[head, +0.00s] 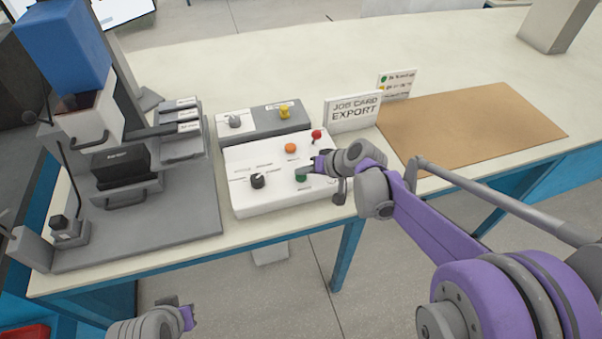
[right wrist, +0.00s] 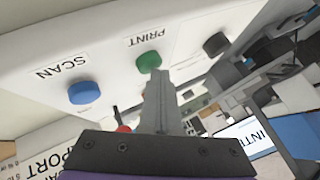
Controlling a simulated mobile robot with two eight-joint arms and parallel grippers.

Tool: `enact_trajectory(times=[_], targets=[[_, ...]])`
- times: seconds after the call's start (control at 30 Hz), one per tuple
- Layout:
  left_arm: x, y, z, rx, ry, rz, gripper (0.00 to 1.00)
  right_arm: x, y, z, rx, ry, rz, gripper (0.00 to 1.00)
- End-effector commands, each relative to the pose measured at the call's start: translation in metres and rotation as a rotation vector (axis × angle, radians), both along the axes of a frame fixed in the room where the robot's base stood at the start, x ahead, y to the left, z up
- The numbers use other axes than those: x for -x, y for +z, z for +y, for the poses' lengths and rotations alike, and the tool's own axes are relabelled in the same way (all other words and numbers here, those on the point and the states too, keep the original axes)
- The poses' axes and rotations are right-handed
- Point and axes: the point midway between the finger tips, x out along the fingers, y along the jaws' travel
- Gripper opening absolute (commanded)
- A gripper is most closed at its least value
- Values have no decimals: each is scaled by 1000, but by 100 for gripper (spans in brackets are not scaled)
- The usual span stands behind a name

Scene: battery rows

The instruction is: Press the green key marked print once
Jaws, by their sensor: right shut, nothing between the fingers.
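The green key (head: 301,178) sits on the front part of a white control box (head: 245,203). In the right wrist view the green key (right wrist: 149,60) is beside the label PRINT. My right gripper (head: 303,170) is shut and empty, its fingertips right over the green key in the head view. In the right wrist view the fingertips (right wrist: 156,74) overlap the key's edge; I cannot tell whether they touch it or whether it is pressed down. My left gripper (head: 186,316) is low at the bottom edge, away from the box; its fingers are not clear.
A blue SCAN key (right wrist: 84,92) is beside the green key. A black knob (head: 257,180), an orange button (head: 291,148) and a red-topped lever (head: 316,134) are on the box. A JOB CARD EXPORT sign (head: 353,112) stands behind, a bare brown mat (head: 470,125) to the right.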

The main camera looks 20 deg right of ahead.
Motion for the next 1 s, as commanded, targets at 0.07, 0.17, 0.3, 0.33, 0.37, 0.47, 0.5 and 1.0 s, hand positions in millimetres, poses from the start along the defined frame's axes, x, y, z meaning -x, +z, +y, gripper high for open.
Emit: enact_trajectory(times=[0.07,0.17,0.3,0.33,0.37,0.47,0.5,1.0], targets=[[0,0,0,0,0,0,0,0,0,0,0,1,1,0],[0,0,0,0,0,0,0,0,0,0,0,1,1,0],[0,1,0,0,0,-1,0,0,2,0,0,1,1,0],[0,2,0,0,0,-1,0,0,3,0,0,1,1,0],[-1,3,0,0,0,-1,0,0,4,0,1,1,0,0],[-1,8,0,0,0,-3,0,0,9,0,1,1,0,0],[-2,10,0,0,0,-4,0,0,12,0,0,0,0,0],[-3,15,0,0,0,-6,0,0,19,0,0,0,0,0]])
